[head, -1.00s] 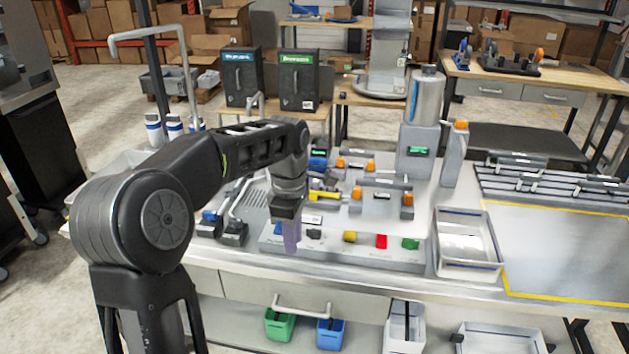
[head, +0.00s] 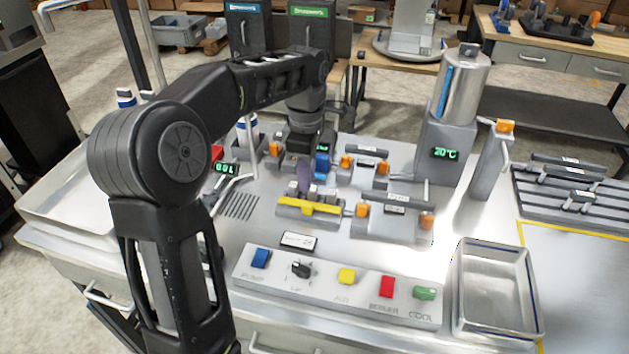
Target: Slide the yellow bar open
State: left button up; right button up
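The yellow bar (head: 309,206) lies across the front of a low grey block in the middle of the bench. Several small grey upright pieces stand just behind it. My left gripper (head: 304,173) points down, above and slightly behind the bar in the picture. Its purplish fingertip part shows just over the grey pieces, and nothing is seen held. I cannot tell whether its fingers are apart or touch anything. My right gripper is out of view.
A panel (head: 372,304) with blue, black, yellow, red and green controls lies in front. Grey fixtures with orange blocks (head: 426,220) stand right of the bar. A silver cylinder unit (head: 450,140) stands behind, and an empty metal tray (head: 495,318) sits at right.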

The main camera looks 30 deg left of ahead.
aim_at(307, 204)
pick_arm(q)
jog(key=shift+s+d+r, duration=0.1)
jog(key=shift+s+r, duration=0.05)
jog(key=shift+f+p, duration=0.6)
jog(key=shift+f, duration=3.35)
grip_shut()
